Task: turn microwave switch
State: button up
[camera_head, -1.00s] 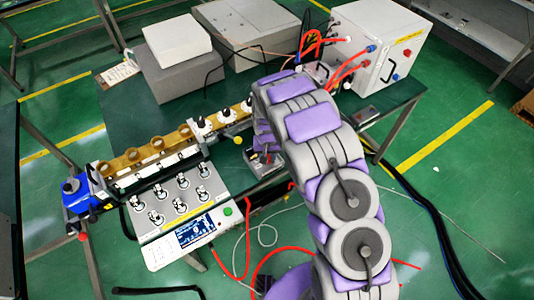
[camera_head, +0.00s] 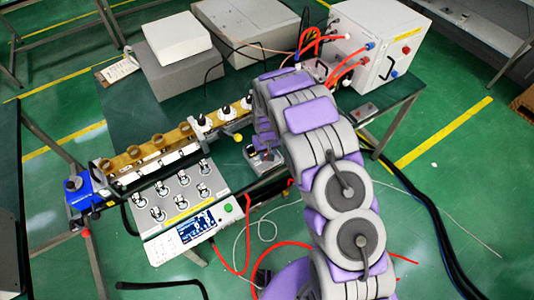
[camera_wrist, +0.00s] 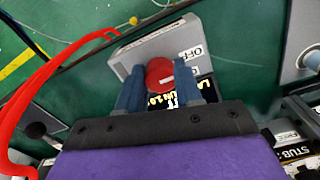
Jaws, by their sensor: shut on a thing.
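In the wrist view a grey switch box (camera_wrist: 150,48) carries a round red knob (camera_wrist: 160,74). The dark label is partly hidden by the fingers and the gripper's black edge. In the head view my arm hides the gripper and the knob. A small grey box (camera_head: 258,160) shows at the arm's left edge, seemingly the same switch box.
A red cable (camera_wrist: 45,85) loops left of the gripper in the wrist view. In the head view, a panel with metal knobs and a display (camera_head: 178,213) lies left of my arm, beside a brass waveguide (camera_head: 150,150). A white cabinet (camera_head: 380,45) with red cables stands behind.

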jog(key=o, duration=1)
jog(key=shift+a, duration=0.1)
jog(key=shift+o, duration=0.2)
notch_tip(320, 180, up, 17)
jog(key=p, duration=0.1)
jog(key=shift+r, duration=0.15)
jog(key=shift+w, duration=0.1)
